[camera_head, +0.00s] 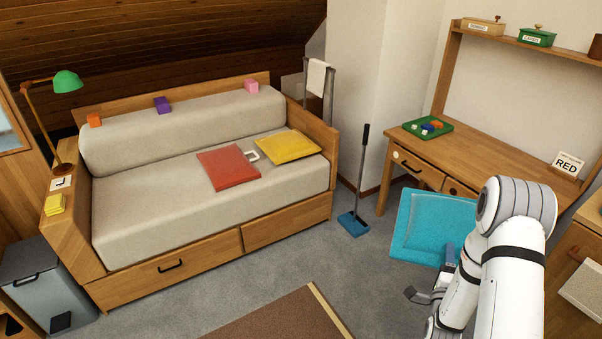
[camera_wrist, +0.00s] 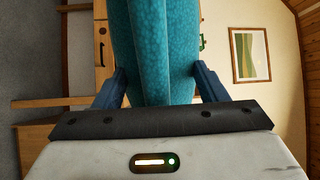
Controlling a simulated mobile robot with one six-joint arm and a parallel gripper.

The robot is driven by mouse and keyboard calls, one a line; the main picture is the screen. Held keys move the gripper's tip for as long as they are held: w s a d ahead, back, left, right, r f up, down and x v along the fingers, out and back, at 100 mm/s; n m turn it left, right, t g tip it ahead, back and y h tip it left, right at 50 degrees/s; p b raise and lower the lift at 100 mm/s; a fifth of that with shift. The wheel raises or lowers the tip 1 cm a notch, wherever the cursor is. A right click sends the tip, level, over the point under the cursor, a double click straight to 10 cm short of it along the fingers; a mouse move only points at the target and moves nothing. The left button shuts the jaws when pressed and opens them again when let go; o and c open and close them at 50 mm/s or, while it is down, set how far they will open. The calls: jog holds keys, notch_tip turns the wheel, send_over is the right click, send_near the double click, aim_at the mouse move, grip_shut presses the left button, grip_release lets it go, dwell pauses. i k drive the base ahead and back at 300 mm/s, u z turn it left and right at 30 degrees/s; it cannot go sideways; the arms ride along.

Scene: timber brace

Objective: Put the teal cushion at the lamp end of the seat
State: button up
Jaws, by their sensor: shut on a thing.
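The teal cushion (camera_head: 432,226) is held up in the air in front of the desk in the head view. My gripper (camera_head: 447,262) is shut on its lower right edge. In the wrist view the cushion (camera_wrist: 162,50) stands between the two blue fingers of my gripper (camera_wrist: 160,88). The seat is a grey daybed (camera_head: 150,213) at the left, apart from the cushion. The green lamp (camera_head: 67,82) stands at the left end of the seat. A red cushion (camera_head: 228,167) and a yellow cushion (camera_head: 288,146) lie towards its right end.
The lamp end of the seat surface is clear. Small blocks, orange (camera_head: 94,120), purple (camera_head: 162,104) and pink (camera_head: 251,86), sit on the backrest. A broom-like tool (camera_head: 355,215) stands between seat and desk (camera_head: 475,156). A grey bin (camera_head: 45,285) stands at front left.

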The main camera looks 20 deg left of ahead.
aim_at(149, 206)
jog(key=u, duration=0.3)
jog(key=k, duration=0.15)
jog(key=z, duration=1.1)
jog(key=i, duration=0.1)
jog(key=u, duration=3)
jog(key=i, duration=0.3)
jog(key=u, duration=0.15)
jog(key=i, duration=0.7)
jog(key=z, duration=0.15)
jog(key=k, duration=0.9)
jog(key=u, duration=0.2)
jog(key=i, duration=0.95)
jog(key=z, duration=0.05)
